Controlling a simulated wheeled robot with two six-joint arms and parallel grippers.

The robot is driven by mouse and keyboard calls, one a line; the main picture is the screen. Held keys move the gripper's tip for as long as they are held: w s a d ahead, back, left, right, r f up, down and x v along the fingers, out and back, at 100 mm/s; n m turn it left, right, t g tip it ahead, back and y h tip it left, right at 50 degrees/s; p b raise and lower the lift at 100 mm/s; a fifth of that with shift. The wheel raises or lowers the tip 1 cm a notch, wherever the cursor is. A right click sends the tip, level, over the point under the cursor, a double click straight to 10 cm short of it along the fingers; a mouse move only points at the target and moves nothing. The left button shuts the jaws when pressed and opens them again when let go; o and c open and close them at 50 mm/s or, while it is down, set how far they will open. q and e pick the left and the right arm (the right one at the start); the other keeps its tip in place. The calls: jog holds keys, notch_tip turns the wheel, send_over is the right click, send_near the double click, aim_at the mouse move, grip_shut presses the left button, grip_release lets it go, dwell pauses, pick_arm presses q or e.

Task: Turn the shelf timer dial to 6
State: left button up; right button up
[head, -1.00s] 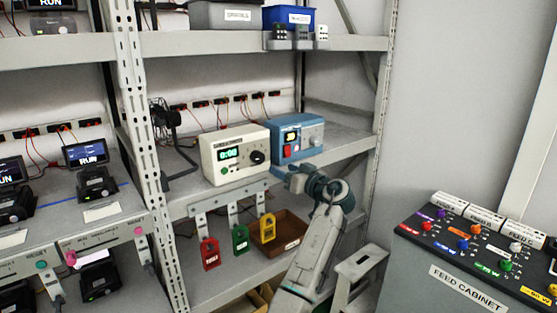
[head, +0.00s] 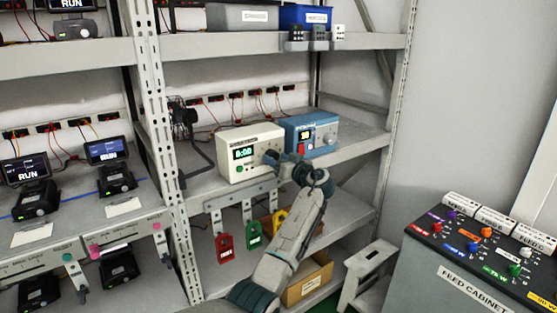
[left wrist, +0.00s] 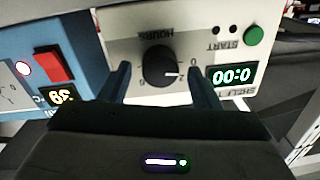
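The shelf timer is a cream box (head: 237,138) with a green 0:00 display, standing on the middle shelf. In the left wrist view the timer (left wrist: 120,22) appears upside down. Its black dial (left wrist: 158,66) has a white pointer line aimed to the picture's right, and the printed numbers around it are partly hidden. My left gripper (head: 273,161) is at the timer's front and covers the dial in the head view. In the left wrist view its two fingers (left wrist: 160,76) are apart, one on each side of the dial, with visible gaps. My right gripper is not in view.
A blue box (head: 309,128) with a red switch stands close beside the timer, and also shows in the left wrist view (left wrist: 30,35). Red (head: 224,247), green (head: 253,235) and yellow tags hang below the shelf edge. A feed cabinet (head: 460,275) stands at right.

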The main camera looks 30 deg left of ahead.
pick_arm(q)
jog(key=c, duration=0.9)
jog(key=shift+o, duration=0.2)
